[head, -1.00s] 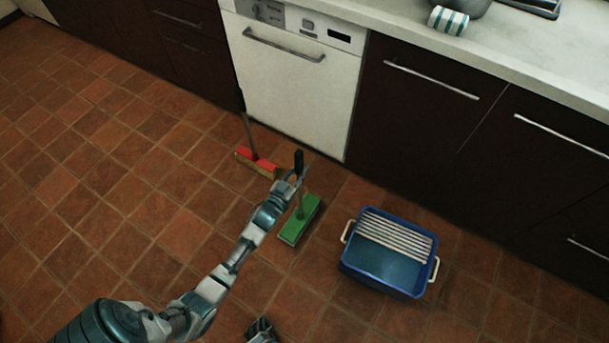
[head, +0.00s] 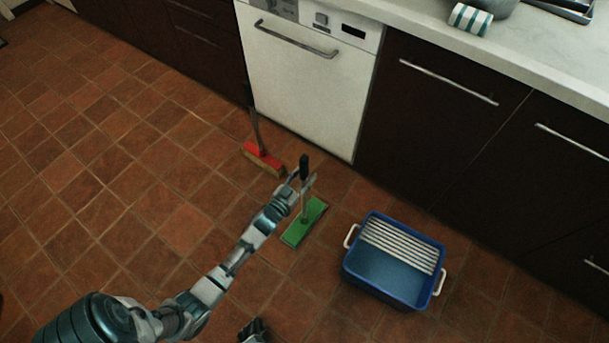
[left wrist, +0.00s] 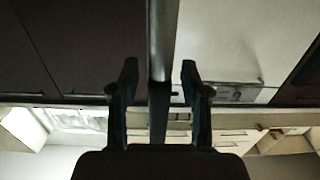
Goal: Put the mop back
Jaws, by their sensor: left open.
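The mop (head: 296,229) has a green flat head on the tiled floor and an upright grey handle with a black grip at its top. My left gripper (head: 305,183) is at the upper handle, just below the black grip. In the left wrist view the handle (left wrist: 162,40) runs between the two fingers of my left gripper (left wrist: 159,75), which are apart with a gap on each side. My right gripper (head: 253,331) shows only partly at the bottom edge of the head view, and its jaws are unclear.
A red broom (head: 263,158) stands on the floor left of the mop, by the white dishwasher (head: 300,85). A blue bucket (head: 395,283) with a ribbed white wringer sits to the right. Dark cabinets (head: 440,130) line the back. The floor at left is clear.

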